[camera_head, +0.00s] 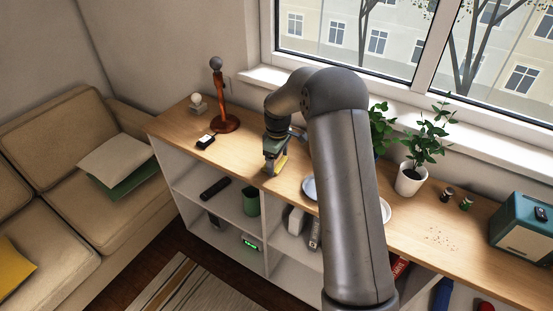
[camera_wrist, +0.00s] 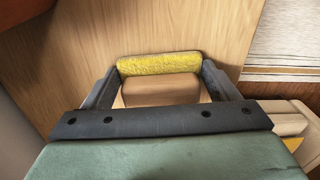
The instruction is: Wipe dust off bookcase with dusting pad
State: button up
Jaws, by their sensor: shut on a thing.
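The bookcase (camera_head: 408,226) is a long, low white unit with a light wood top, under the window. A patch of brown dust specks (camera_head: 443,239) lies on its top at the right. My gripper (camera_head: 275,165) is over the left part of the top, near the front edge. In the wrist view my gripper (camera_wrist: 158,88) is shut on the dusting pad (camera_wrist: 158,64), which has a yellow fuzzy face and a tan body.
A potted plant (camera_head: 409,180), two small jars (camera_head: 456,200) and a teal box (camera_head: 527,232) stand to the right. White plates are partly hidden behind my arm.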

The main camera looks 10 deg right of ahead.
jog(key=r, duration=0.1)
jog(key=r+p, duration=0.1)
jog(key=shift+s+d+r, duration=0.1)
jog(key=shift+d+r, duration=0.1)
jog(key=shift+r, duration=0.1)
jog(key=shift+a+r, duration=0.1)
jog(key=shift+r, duration=0.2)
jog(key=shift+r+p, duration=1.6)
jog(key=shift+r, duration=0.9)
